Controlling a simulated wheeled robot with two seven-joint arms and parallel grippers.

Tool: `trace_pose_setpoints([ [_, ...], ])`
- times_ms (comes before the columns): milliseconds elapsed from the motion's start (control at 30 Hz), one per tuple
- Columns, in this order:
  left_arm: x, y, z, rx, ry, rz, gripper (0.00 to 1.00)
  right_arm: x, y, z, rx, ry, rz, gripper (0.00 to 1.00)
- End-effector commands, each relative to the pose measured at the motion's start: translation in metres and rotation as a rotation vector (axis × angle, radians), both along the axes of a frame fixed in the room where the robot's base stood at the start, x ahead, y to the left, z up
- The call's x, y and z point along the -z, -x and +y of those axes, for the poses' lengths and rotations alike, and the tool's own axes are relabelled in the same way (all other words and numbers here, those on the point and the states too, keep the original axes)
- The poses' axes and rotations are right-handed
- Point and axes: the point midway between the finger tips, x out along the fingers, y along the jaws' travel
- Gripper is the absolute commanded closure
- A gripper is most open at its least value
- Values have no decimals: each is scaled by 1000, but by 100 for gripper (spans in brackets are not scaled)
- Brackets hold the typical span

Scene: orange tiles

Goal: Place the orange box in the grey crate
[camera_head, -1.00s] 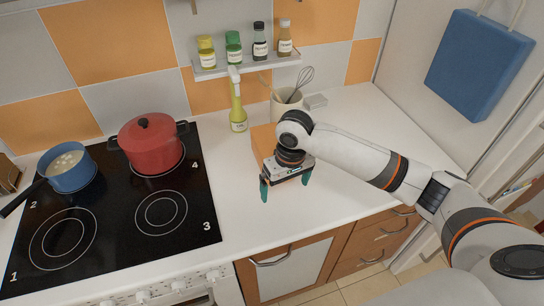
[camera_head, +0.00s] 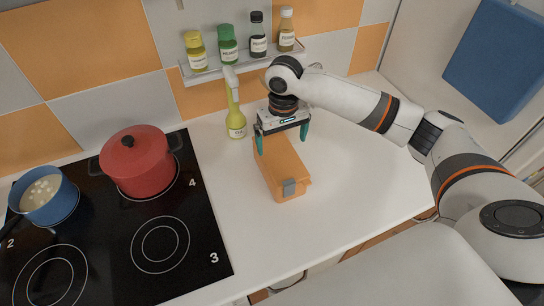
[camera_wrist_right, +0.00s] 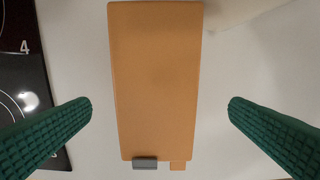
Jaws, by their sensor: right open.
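The orange box (camera_head: 284,169) lies on the white counter to the right of the stove, with a grey latch on its near end. My right gripper (camera_head: 281,146) is open above the far part of the box, with its green fingers on either side. In the right wrist view the box (camera_wrist_right: 156,80) lies between the two open fingers (camera_wrist_right: 160,112), with clear gaps on both sides, and neither finger touches it. My left gripper is not in view. I see no grey crate in these frames.
A red pot (camera_head: 139,162) and a blue pan (camera_head: 46,197) stand on the black stove (camera_head: 130,225) at left. A yellow-green oil bottle (camera_head: 235,112) stands behind the box. A shelf (camera_head: 240,63) holds spice jars above. The counter right of the box is clear.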

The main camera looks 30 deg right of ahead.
Motion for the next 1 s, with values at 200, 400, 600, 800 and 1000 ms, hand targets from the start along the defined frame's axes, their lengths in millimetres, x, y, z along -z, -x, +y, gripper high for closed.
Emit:
trace_pose_setpoints([
  [200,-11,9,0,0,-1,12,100,34,1,0,0,2,6,0],
  [400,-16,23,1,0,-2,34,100,60,0,1,0,1,2,0],
  [600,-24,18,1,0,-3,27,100,75,-2,3,0,1,4,0],
  [800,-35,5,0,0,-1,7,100,105,-6,5,0,2,5,0],
  [1000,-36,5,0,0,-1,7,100,118,-6,5,-2,1,1,0],
])
